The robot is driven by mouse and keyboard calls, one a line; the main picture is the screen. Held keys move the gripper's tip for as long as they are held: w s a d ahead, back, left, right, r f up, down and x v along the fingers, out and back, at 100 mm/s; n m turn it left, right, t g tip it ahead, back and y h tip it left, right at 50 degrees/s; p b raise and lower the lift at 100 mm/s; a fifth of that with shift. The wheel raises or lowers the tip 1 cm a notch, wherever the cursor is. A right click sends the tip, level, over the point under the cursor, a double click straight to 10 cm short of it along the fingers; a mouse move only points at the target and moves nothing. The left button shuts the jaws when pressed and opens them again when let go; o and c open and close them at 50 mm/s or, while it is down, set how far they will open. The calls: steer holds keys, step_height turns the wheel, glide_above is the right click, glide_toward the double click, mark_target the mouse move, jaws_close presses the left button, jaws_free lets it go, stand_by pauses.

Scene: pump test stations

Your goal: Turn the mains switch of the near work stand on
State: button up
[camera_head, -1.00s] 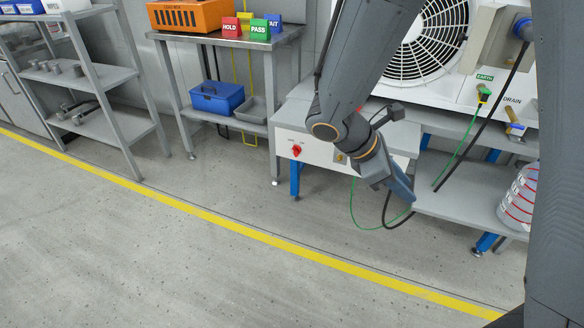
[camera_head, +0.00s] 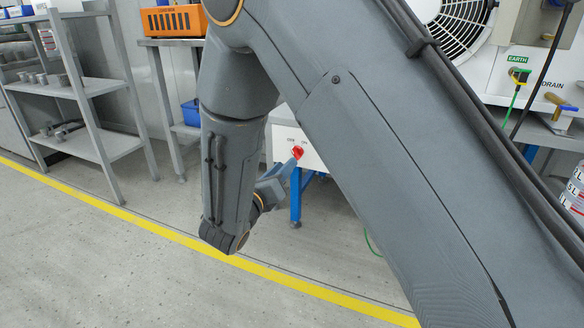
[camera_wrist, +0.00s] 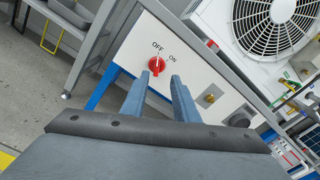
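The mains switch (camera_wrist: 156,65) is a red rotary knob on the white front panel (camera_wrist: 200,75) of the near work stand. In the wrist view OFF and ON are printed above it, and its pale mark appears to face OFF. It also shows in the head view (camera_head: 297,152), just beyond my gripper (camera_head: 286,168). In the wrist view, the two blue-grey fingers of my gripper (camera_wrist: 158,80) are apart, with the knob framed between and just beyond their tips. Nothing is between the fingers. I cannot tell whether they touch the knob.
A brass-coloured fitting (camera_wrist: 209,97) and a red part (camera_wrist: 212,44) sit right of the switch. A fan unit (camera_wrist: 270,25) stands on the stand. Shelving (camera_head: 75,85) and an orange crate (camera_head: 173,20) are at left. The floor beyond the yellow line is clear.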

mark_target(294, 154)
steer(key=b+x, duration=0.1)
steer(key=x, duration=0.1)
steer(key=b+x, duration=0.1)
steer(key=x, duration=0.2)
steer(key=b+x, duration=0.1)
steer(key=x, duration=0.1)
steer(key=shift+w+a+f, duration=0.1)
steer(key=shift+w+a, duration=0.15)
steer(key=shift+w, duration=0.2)
steer(key=shift+c, duration=0.2)
jaws_close()
